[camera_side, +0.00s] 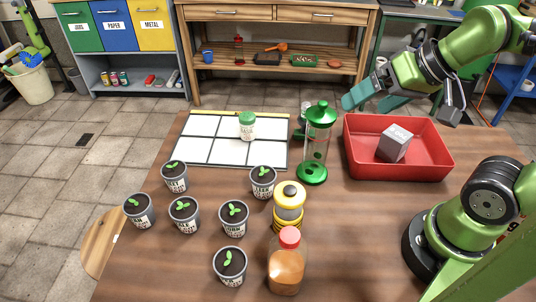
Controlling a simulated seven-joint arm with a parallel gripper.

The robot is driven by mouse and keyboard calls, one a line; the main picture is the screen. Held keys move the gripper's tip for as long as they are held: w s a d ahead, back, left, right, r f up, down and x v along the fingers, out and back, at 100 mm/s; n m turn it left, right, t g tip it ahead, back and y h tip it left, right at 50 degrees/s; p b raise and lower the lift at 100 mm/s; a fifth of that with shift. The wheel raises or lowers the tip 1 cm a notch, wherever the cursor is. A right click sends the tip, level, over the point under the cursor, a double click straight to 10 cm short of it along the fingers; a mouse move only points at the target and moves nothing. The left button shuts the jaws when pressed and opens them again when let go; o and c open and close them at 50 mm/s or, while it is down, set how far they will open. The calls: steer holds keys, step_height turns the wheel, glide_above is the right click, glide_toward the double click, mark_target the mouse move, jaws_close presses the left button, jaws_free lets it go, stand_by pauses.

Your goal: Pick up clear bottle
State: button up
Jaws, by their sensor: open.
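A see-through bottle (286,268) with a red cap and amber contents stands upright at the front of the wooden table. A tall clear container (316,146) with a green lid and green base stands upright left of the red tray. My gripper (400,98) is open and empty, raised near the back edge of the red tray, to the right of the green-lidded container. It is well apart from the red-capped bottle. Another small bottle (305,108) is partly hidden behind the green-lidded container.
The red tray (435,165) holds a grey block (395,143). A white bottle with a green cap (247,126) stands on the white grid board (208,151). A yellow-banded jar (289,204) stands behind the red-capped bottle. Several potted seedlings (231,266) fill the left front.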

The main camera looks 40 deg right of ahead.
steer(key=m+g+y, duration=0.1)
steer(key=m+g, duration=0.5)
steer(key=g, duration=0.4)
glide_toward(288, 250)
steer(key=f, duration=0.6)
steer(key=shift+s+a, duration=0.1)
steer(key=shift+a, duration=0.15)
steer(key=shift+s+x, duration=0.15)
steer(key=shift+x, duration=1.15)
steer(key=shift+s+x, duration=0.1)
steer(key=shift+x, duration=1.25)
steer(key=shift+a+r, duration=0.1)
steer(key=shift+r, duration=0.05)
steer(key=c, duration=1.7)
